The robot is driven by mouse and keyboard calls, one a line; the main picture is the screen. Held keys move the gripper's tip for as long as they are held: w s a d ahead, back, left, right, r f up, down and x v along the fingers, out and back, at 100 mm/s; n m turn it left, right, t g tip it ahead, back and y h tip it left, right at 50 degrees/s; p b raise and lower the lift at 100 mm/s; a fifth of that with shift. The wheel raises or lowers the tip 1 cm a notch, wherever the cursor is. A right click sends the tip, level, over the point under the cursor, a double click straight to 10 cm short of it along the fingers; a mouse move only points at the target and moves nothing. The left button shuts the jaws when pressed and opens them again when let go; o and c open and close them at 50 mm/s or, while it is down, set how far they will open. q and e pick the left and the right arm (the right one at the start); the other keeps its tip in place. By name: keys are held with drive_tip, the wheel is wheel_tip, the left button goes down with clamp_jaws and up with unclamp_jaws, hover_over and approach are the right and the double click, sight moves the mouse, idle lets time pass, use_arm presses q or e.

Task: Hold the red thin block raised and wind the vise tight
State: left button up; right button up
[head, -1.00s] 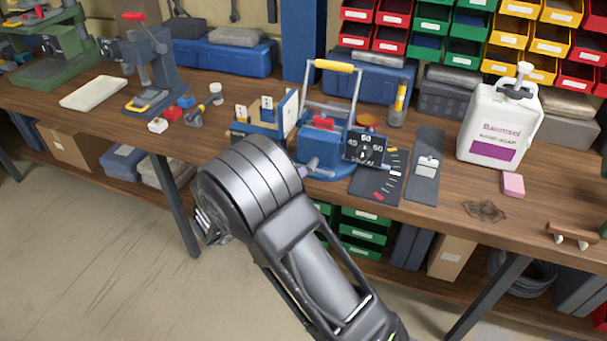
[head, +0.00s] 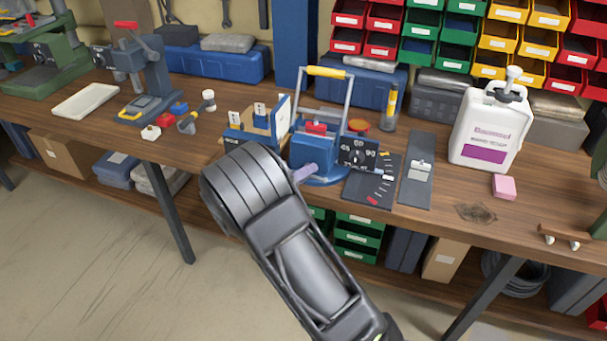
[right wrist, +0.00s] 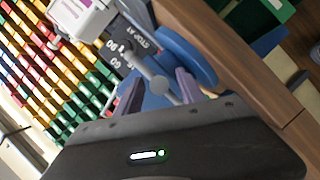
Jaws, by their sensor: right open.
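The blue vise (head: 312,155) stands near the table's front edge. My right gripper (head: 305,172) reaches the vise's front, mostly hidden behind my own wrist, with one purple-grey fingertip showing. In the right wrist view my right gripper (right wrist: 158,92) is open, its two fingers on either side of the vise's grey handle with a round knob (right wrist: 160,85). I cannot tell whether they touch it. My left gripper is not in view.
A dial plate (head: 360,158) stands just right of the vise, beside a dark scale mat (head: 372,190). A blue holder with upright cards (head: 255,125) is close on the left. A white soap bottle (head: 490,125) and pink block (head: 504,187) stand farther right.

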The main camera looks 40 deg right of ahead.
drive_tip(key=shift+w+d, duration=0.1)
drive_tip(key=shift+d, duration=0.15)
clamp_jaws()
idle(0.3)
